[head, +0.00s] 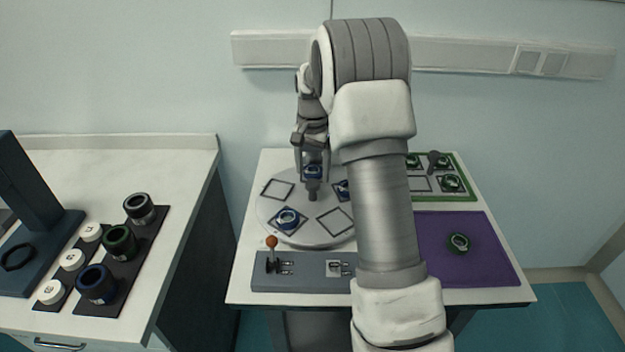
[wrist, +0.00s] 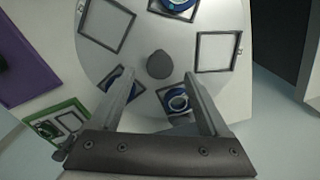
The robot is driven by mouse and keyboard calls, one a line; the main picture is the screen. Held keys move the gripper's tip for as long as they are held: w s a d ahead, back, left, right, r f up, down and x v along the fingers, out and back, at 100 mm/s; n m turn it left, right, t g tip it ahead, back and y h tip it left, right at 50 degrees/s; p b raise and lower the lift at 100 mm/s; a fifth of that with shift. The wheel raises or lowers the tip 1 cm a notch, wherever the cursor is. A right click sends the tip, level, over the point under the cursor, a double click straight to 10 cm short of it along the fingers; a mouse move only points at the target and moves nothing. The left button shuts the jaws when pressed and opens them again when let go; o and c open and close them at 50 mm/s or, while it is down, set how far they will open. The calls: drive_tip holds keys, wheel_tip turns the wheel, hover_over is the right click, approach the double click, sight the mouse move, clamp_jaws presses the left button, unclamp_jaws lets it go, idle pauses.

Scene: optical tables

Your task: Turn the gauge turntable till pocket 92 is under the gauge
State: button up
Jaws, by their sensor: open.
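The gauge turntable (head: 267,213) is a round grey disc on the middle table, also seen in the wrist view (wrist: 93,62). It has square-framed pockets and a dark central knob (wrist: 159,64). Two pockets look empty, an empty pocket (head: 277,189) at left and another (head: 335,222) at front right. Blue-rimmed rings sit in others, such as the front ring (head: 288,218). My gripper (head: 313,178) is open over the back of the disc; in the wrist view its fingers (wrist: 161,78) flank one ring (wrist: 177,100). Pocket numbers are unreadable. I cannot identify the gauge.
A grey panel (head: 310,283) with an orange-knobbed lever (head: 271,243) lies in front of the disc. A purple mat (head: 490,262) holds a green ring (head: 458,243). A green-edged board (head: 466,188) stands behind. The left table (head: 170,175) bears dark cylinders and a blue stand (head: 30,190).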

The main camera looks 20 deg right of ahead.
sight(312, 182)
drive_tip(key=shift+f, duration=1.75)
clamp_jaws()
